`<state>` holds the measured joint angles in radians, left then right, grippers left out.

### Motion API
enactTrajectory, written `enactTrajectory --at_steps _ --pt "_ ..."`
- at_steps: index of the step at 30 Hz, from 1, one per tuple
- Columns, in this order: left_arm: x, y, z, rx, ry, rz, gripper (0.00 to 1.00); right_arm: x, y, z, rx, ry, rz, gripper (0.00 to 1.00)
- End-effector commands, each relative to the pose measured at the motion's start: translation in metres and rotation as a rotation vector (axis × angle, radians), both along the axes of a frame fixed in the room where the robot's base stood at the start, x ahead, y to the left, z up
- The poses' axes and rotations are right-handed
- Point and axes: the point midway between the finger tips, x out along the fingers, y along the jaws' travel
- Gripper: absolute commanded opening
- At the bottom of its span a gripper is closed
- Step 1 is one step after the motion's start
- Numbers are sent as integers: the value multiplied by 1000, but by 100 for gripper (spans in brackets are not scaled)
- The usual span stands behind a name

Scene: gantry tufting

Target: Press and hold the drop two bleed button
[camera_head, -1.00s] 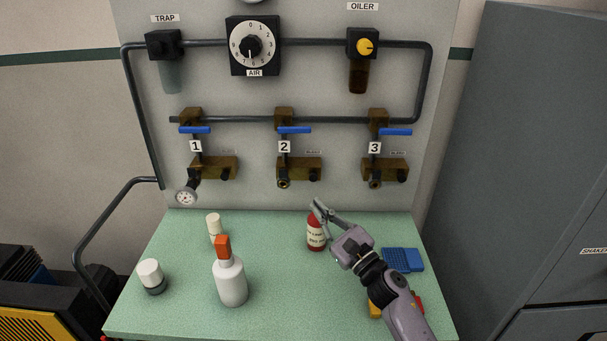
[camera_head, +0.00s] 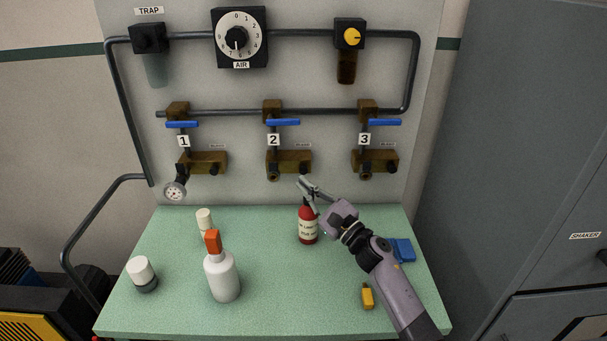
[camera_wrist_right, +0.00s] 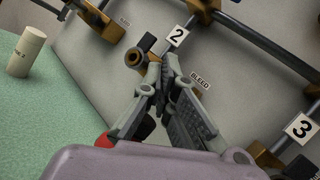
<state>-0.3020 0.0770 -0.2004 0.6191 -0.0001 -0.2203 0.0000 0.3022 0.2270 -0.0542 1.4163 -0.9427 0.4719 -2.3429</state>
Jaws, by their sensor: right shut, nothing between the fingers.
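Drop two is marked by a "2" plate (camera_head: 273,140) on the panel, with a brass block (camera_head: 288,162) below a blue lever (camera_head: 283,122). The dark bleed button (camera_head: 304,169) sits at the block's right end, under a small label. In the right wrist view the "2" plate (camera_wrist_right: 177,36) and "BLEED" label (camera_wrist_right: 199,80) show; the button there is hidden behind the fingers. My right gripper (camera_head: 302,184) is shut and empty, just below the block's right end. It also shows large in the wrist view (camera_wrist_right: 158,78). I see no contact with the button. My left gripper is not in view.
A red bottle (camera_head: 308,228) stands close below my right gripper. A white bottle with an orange cap (camera_head: 222,276), two small white-topped containers, a yellow item (camera_head: 368,296) and a blue item (camera_head: 403,250) are on the green bench (camera_head: 270,318). Drops 1 and 3 flank drop two.

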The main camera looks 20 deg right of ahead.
Motion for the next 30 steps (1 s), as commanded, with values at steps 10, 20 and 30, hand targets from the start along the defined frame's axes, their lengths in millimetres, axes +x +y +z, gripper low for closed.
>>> enactTrajectory --at_steps 10,20,30 --pt "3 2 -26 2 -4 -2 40 32 -9 -2 -1 0 1 0" --pt "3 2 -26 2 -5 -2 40 35 -10 0 0 2 1 0" --pt "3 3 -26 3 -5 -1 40 34 -10 0 -1 1 0 0"
